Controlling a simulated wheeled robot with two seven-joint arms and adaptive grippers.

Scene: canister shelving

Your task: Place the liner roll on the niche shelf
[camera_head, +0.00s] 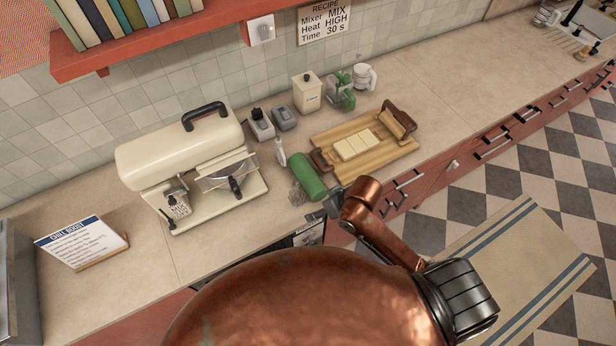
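A green cylinder (307,175), which looks like the liner roll, lies tilted near the front edge of the counter. My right arm, copper coloured, comes in from the right. Its grey gripper (331,202) is at the near end of the green cylinder, overlapping it in this view. The fingers are small and partly hidden, so I cannot tell whether they are shut on the cylinder or only beside it. My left gripper is not in view. No niche shelf can be made out for certain; a red wall shelf (150,40) holding books is at the top left.
The counter holds a cream machine (185,160), a wooden board (378,150) with pale blocks, a cream canister (307,93), a green device (341,92) and a sign (82,245). A wire whisk-like item (297,194) lies beside the cylinder.

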